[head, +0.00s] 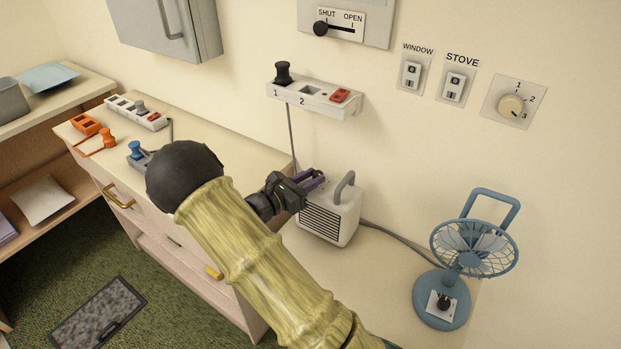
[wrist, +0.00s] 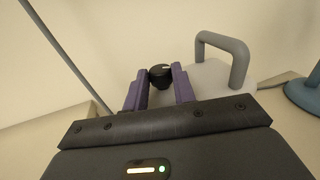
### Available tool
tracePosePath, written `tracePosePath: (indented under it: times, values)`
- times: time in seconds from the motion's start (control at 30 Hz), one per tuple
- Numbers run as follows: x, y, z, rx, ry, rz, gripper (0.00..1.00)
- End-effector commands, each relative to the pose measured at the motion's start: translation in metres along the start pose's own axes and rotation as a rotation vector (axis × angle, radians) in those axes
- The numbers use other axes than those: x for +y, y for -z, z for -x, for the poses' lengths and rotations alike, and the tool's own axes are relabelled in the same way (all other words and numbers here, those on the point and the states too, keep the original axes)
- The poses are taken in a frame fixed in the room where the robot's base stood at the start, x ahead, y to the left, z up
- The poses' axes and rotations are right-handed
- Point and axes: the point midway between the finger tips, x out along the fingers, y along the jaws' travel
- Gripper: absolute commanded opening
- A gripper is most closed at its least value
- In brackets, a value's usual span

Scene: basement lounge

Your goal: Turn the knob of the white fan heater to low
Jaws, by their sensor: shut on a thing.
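The white fan heater (head: 347,222) stands on the counter against the wall, with a dark front grille and a grey handle on top. It also shows in the wrist view (wrist: 212,75). Its black knob (wrist: 160,72) sits on top beside the handle, with a small pale mark; I cannot read its setting. My gripper (head: 317,178) reaches over the heater's top from the left. In the wrist view its purple fingers (wrist: 160,84) are on both sides of the knob, shut on it. In the head view the fingers hide the knob.
A blue desk fan (head: 465,258) stands to the right on the counter. A wall power strip (head: 312,99) with a black plug hangs above the heater, its cord running down behind. Orange and blue items (head: 86,124) lie at the counter's left.

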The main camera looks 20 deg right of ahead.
Motion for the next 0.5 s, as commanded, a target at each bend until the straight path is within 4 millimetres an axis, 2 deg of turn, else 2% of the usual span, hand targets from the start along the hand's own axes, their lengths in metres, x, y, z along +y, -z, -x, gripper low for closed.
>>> tracePosePath:
  times: [0.5]
  values:
    - [-0.0078,0.0012,-0.0006,-0.012,-0.263,0.005,0.03]
